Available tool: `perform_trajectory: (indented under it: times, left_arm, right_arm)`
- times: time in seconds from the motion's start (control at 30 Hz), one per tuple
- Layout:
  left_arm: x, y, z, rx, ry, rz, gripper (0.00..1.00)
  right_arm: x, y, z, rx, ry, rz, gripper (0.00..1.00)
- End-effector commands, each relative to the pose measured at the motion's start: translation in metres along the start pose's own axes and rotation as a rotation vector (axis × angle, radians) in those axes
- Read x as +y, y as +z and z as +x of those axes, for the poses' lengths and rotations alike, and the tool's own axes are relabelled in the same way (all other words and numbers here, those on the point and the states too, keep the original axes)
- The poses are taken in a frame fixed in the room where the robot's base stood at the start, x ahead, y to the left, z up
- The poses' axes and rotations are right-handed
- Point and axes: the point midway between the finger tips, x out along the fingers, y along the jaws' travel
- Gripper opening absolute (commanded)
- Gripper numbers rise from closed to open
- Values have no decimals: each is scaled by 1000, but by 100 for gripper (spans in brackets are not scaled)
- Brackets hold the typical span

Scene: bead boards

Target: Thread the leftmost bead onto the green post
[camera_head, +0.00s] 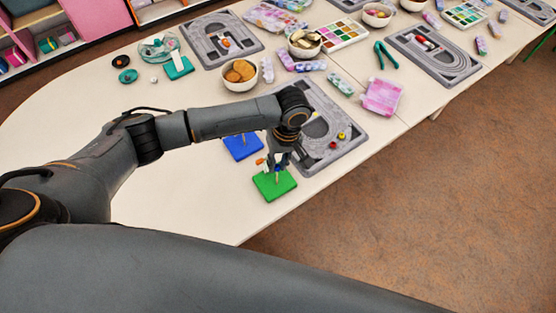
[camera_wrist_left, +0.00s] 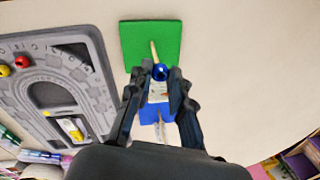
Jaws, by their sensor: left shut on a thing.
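My left gripper (camera_wrist_left: 160,76) is shut on a blue bead (camera_wrist_left: 160,72) held between its fingertips. The green base (camera_head: 283,190) lies on the table just below this gripper (camera_head: 274,163). It also shows in the wrist view (camera_wrist_left: 135,35), with a pale wooden post (camera_wrist_left: 154,52) standing on it. The bead is at the upper end of this post in the wrist view; I cannot tell whether the post is inside its hole. In the head view my gripper mostly hides the bead. My right gripper is not in view.
A blue base (camera_head: 236,151) with its own post lies behind the green one. A grey bead board (camera_head: 352,152) with a red bead (camera_head: 333,144) and a yellow bead (camera_head: 341,136) lies to the right. Table space left of the bases is clear.

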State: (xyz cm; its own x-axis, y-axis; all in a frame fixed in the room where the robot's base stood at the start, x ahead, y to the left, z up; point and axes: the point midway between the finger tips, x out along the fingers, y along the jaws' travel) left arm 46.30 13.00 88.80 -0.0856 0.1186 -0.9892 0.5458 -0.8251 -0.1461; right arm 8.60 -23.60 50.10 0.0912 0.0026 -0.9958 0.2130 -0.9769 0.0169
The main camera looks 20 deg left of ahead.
Motion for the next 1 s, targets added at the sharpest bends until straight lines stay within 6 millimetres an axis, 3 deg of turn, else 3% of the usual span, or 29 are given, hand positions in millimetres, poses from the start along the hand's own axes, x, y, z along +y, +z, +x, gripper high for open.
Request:
perform_trajectory:
  times: [1.0]
  left_arm:
    - [2, 0, 16, 0, -1, -1, 8]
  right_arm:
    - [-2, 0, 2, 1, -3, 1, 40]
